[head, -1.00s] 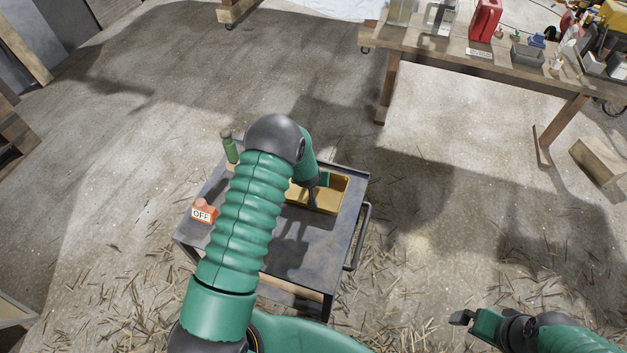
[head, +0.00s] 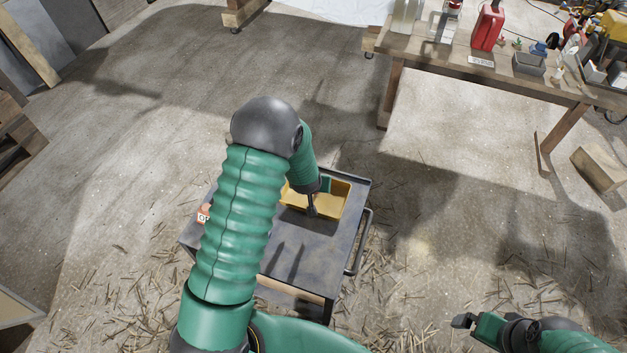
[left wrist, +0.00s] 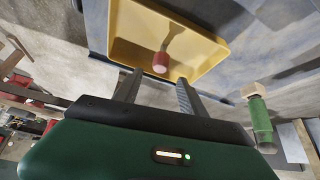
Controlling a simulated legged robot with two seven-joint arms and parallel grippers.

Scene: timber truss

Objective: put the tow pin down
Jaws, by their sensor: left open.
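The pin (left wrist: 165,55), which looks like the tow pin, has a red end and a paler shaft. It lies in the yellow tray (left wrist: 120,52) in the left wrist view. The tray also shows on the dark cart in the head view (head: 350,188). My left gripper (left wrist: 158,88) is open and empty, its two fingers apart near the tray's edge, with the pin beyond them. In the head view the left gripper (head: 312,206) hangs over the tray, and the pin cannot be made out. My right gripper (head: 464,321) is at the lower right, away from the cart.
The cart top (head: 305,245) has clear room in front of the tray. An orange block with a label (head: 204,214) is partly behind my arm. A cluttered workbench (head: 480,70) stands at the upper right.

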